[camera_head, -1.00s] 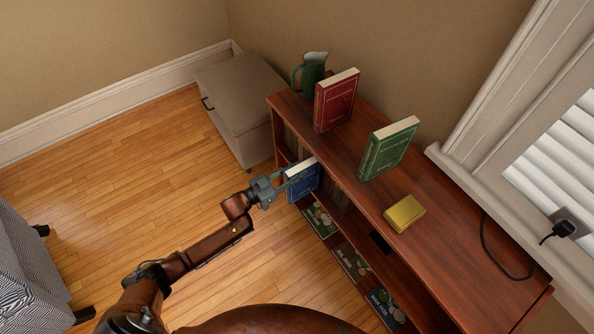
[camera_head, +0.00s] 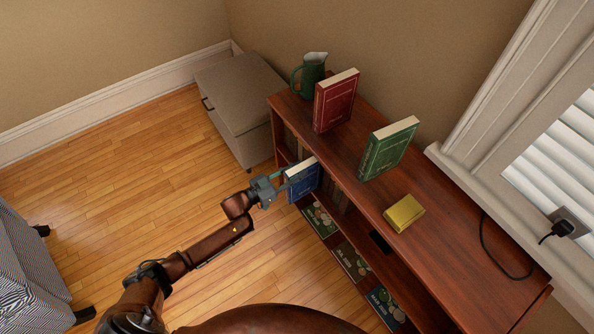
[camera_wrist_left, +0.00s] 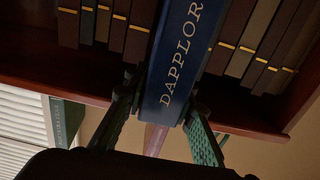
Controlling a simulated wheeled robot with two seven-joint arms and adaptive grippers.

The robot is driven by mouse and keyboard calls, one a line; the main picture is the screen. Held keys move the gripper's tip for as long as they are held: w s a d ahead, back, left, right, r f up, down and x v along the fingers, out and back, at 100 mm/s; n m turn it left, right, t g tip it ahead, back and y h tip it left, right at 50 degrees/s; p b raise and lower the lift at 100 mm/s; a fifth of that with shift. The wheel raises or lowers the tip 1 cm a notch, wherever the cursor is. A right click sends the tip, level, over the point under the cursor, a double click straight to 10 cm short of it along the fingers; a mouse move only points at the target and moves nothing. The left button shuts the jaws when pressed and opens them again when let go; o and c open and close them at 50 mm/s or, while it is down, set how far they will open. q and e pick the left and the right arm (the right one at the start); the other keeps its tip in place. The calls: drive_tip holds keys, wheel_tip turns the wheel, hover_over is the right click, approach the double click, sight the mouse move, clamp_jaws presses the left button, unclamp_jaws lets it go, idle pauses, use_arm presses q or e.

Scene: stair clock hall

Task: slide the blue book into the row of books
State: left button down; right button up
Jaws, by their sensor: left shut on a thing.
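The blue book (camera_head: 303,180) is at the front of the wooden bookcase's upper shelf, upright, its near part still outside the front edge. My left gripper (camera_head: 284,181) is shut on it. The row of books (camera_wrist_left: 255,45) has brown and grey spines with gold bands on both sides of the blue book. How deep the blue book sits is hard to tell. My right gripper is not in view.
On the bookcase top (camera_head: 450,235) stand a green jug (camera_head: 309,72), a red book (camera_head: 335,100) and a green book (camera_head: 388,149); a yellow box (camera_head: 404,213) lies nearer. A grey ottoman (camera_head: 240,100) is beside the bookcase. Open floor (camera_head: 120,180) lies to the left.

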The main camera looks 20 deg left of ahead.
sight(286, 177)
use_arm(q)
drive_tip(key=shift+b+x, duration=1.15)
drive_tip(key=shift+x, duration=2.7)
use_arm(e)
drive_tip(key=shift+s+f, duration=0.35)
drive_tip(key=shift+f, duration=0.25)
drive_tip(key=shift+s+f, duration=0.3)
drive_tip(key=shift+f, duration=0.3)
use_arm(q)
drive_tip(key=c, duration=1.5)
unclamp_jaws()
drive_tip(key=shift+r, duration=0.1)
drive_tip(key=shift+c, duration=0.2)
drive_tip(key=shift+s+a, duration=0.1)
drive_tip(key=shift+s, duration=0.15)
drive_tip(key=v, duration=1.1)
drive_tip(key=shift+s+a, duration=0.2)
drive_tip(key=shift+c, duration=0.2)
